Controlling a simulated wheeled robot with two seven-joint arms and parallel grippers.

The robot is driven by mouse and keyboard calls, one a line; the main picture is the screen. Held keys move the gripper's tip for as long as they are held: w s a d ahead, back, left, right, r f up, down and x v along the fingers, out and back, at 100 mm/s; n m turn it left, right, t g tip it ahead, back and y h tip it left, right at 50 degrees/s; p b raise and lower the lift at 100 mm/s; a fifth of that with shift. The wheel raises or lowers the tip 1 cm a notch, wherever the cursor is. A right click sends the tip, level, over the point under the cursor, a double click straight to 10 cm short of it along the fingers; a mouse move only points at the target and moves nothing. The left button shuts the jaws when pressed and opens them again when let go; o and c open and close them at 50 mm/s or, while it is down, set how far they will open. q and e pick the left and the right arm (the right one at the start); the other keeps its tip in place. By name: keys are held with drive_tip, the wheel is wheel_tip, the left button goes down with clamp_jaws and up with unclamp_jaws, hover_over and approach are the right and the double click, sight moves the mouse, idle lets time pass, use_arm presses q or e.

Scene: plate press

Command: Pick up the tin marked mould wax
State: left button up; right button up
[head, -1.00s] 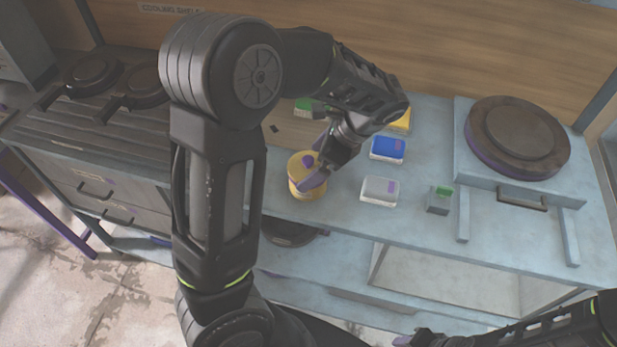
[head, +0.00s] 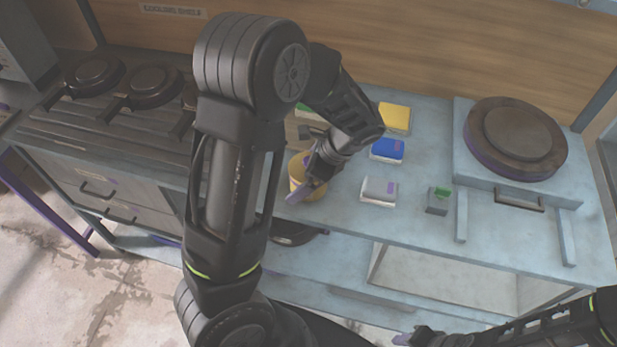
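A round yellow tin (head: 295,171) stands near the front edge of the blue-grey bench, left of the coloured blocks. No marking on it can be read, so I cannot tell if it is the mould wax tin. My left gripper (head: 305,178) is at the tin, reaching down over its right side and covering part of it. One purple fingertip shows low at the tin's front and another bit of purple shows near its top; they look spread apart. Whether they touch the tin is unclear. My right gripper (head: 410,339) is low at the bottom edge, away from the tin, and only partly visible.
Yellow (head: 395,117), blue (head: 387,150) and grey (head: 379,190) blocks lie right of the tin. A small grey-green item (head: 438,201) is further right. A round press plate (head: 516,138) stands at the right, dark round plates (head: 95,76) at the left. My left arm hides the middle left.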

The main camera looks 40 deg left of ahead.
use_arm(q)
drive_tip(key=shift+c, duration=0.3)
drive_tip(key=c, duration=1.3)
wheel_tip(320, 180, up, 10)
drive_tip(key=shift+r+b, duration=0.1)
drive_tip(key=shift+b, duration=0.45)
